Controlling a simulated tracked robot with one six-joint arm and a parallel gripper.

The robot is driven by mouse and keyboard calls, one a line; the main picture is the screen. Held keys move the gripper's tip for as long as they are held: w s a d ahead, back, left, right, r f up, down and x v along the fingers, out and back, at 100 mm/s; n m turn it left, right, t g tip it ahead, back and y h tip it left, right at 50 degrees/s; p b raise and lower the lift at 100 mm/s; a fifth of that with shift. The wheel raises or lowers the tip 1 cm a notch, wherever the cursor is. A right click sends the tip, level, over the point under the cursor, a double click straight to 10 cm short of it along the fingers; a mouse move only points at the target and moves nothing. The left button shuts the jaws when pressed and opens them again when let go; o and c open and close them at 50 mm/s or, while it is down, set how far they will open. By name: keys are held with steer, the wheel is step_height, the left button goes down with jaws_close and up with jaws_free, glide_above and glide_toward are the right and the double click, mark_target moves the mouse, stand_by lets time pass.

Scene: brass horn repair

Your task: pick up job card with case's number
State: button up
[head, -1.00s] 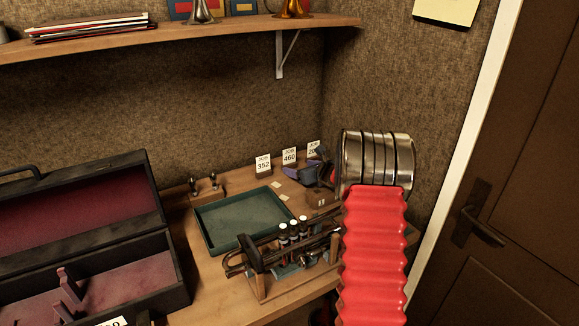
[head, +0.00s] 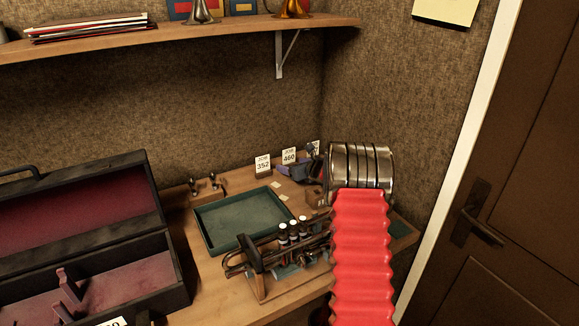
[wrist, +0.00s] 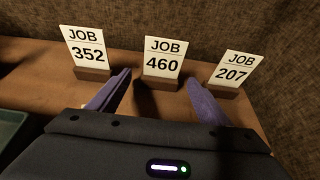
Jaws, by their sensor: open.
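Three white job cards stand in wooden blocks along the back of the bench: JOB 352 (wrist: 87,48), JOB 460 (wrist: 162,57) and JOB 207 (wrist: 236,70). In the head view, 352 (head: 263,165) and 460 (head: 289,157) are readable, while 207 is mostly hidden behind my gripper. My gripper (wrist: 158,79) is open and empty, its purple fingers pointing toward the 460 card, one to each side of it in the wrist view. The open case (head: 95,240) is at left in the head view; its number label (head: 111,322) is cut off by the bottom edge.
A green tray (head: 245,220) lies on the bench (head: 215,275). A brass horn with valves (head: 290,240) rests on a wooden stand in front of it. Small mouthpieces stand in a block (head: 207,186) behind the tray. A shelf (head: 180,39) hangs above, and a door is at right.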

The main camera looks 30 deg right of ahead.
steer(key=shift+x, duration=0.85)
steer(key=shift+s, duration=0.1)
steer(key=c, duration=1.1)
steer(key=shift+r, duration=0.15)
steer(key=shift+c, duration=0.2)
step_height(320, 180, up, 10)
